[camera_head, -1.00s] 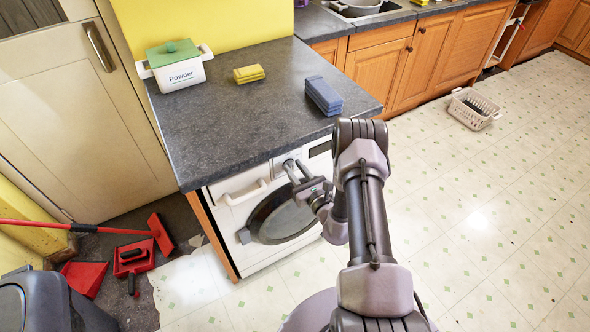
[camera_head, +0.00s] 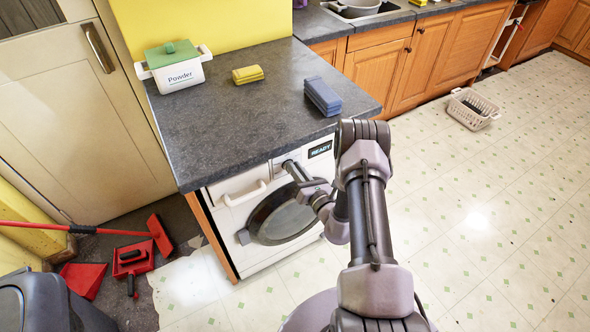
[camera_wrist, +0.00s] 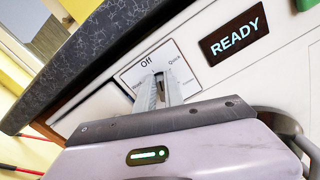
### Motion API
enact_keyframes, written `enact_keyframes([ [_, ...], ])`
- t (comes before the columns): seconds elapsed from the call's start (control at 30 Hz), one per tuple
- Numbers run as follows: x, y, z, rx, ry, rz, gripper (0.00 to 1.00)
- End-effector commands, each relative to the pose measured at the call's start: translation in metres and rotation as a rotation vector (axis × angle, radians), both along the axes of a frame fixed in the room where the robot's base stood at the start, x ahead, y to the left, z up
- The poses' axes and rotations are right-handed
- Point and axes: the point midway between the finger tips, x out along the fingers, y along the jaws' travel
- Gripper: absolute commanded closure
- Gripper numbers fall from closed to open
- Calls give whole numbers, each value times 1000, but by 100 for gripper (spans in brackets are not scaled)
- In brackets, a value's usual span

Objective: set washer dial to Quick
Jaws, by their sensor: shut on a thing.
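The white washer (camera_head: 226,215) stands under the dark counter, its round door (camera_head: 280,215) shut. My gripper (camera_head: 291,168) is at the washer's front panel, above the door. In the wrist view my gripper (camera_wrist: 158,88) is shut on the dial, which the fingers mostly hide. The dial's label plate (camera_wrist: 135,75) reads "Off" at the top and "Quick" at the right; the other words are small and blurred. I cannot tell where the dial points. The display (camera_wrist: 234,37) to the right reads "READY".
A red dustpan (camera_head: 82,278) and brush lie on the floor at left. A white basket (camera_head: 473,108) stands at right, with clear floor in front.

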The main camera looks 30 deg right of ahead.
Motion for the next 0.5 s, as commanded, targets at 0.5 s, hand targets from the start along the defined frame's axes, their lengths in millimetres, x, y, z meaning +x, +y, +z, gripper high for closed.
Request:
enact_keyframes([
  [0.5,0,-7,-6,447,17,-1,100],
])
